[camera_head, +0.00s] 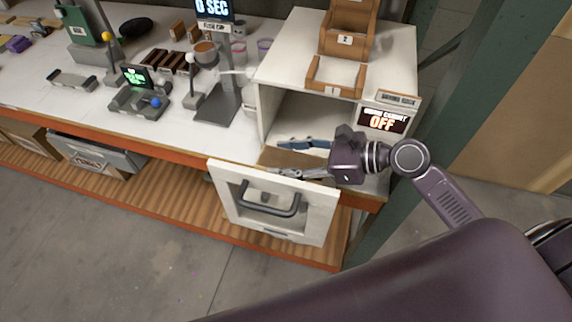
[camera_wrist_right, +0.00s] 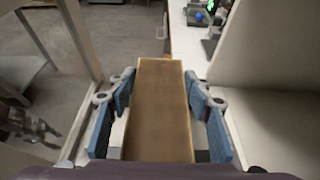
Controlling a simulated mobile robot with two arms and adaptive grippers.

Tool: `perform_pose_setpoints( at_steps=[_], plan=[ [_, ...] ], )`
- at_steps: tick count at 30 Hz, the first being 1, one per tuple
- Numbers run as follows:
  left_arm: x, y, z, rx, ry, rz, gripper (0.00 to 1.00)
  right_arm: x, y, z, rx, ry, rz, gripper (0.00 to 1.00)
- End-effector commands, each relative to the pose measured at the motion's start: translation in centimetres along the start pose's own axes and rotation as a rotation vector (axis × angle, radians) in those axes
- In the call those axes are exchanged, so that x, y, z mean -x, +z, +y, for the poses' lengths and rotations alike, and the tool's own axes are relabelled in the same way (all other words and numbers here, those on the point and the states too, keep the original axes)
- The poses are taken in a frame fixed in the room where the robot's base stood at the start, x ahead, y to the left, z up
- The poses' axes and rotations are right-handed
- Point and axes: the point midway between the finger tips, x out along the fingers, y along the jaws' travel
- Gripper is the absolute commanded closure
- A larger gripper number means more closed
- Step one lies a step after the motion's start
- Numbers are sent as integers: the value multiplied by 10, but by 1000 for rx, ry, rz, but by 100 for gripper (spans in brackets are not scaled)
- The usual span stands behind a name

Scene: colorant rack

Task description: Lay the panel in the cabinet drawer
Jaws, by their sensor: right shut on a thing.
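The panel (camera_head: 283,158) is a flat brown board at the mouth of the white cabinet (camera_head: 338,57). In the right wrist view the panel (camera_wrist_right: 160,105) runs lengthwise between the two blue finger pads. My right gripper (camera_head: 295,158) is shut on it, one finger along each long side. The drawer (camera_head: 232,182) has a white front with a dark grey handle and stands out from the cabinet, below and in front of the gripper. Whether the panel touches the drawer floor is hidden. My left gripper does not show in the head view.
A cup stand (camera_head: 210,105) and small devices sit on the white bench to the left. A green post (camera_head: 425,130) rises close on the right.

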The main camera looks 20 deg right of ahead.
Motion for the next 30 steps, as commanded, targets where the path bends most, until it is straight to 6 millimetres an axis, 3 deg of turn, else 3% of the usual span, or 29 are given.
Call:
perform_pose_setpoints(
  at_steps=[9,20,21,25,30],
  plan=[
    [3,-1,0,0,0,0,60,-10,-31,0,-3,0,0,80],
    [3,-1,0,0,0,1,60,-12,-35,0,-1,1,0,80],
    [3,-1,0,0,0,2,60,-12,-35,0,-1,1,0,52],
    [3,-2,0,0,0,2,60,-12,-35,0,-1,1,0,37],
    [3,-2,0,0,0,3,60,-12,-35,0,-1,1,0,36]
  ],
)
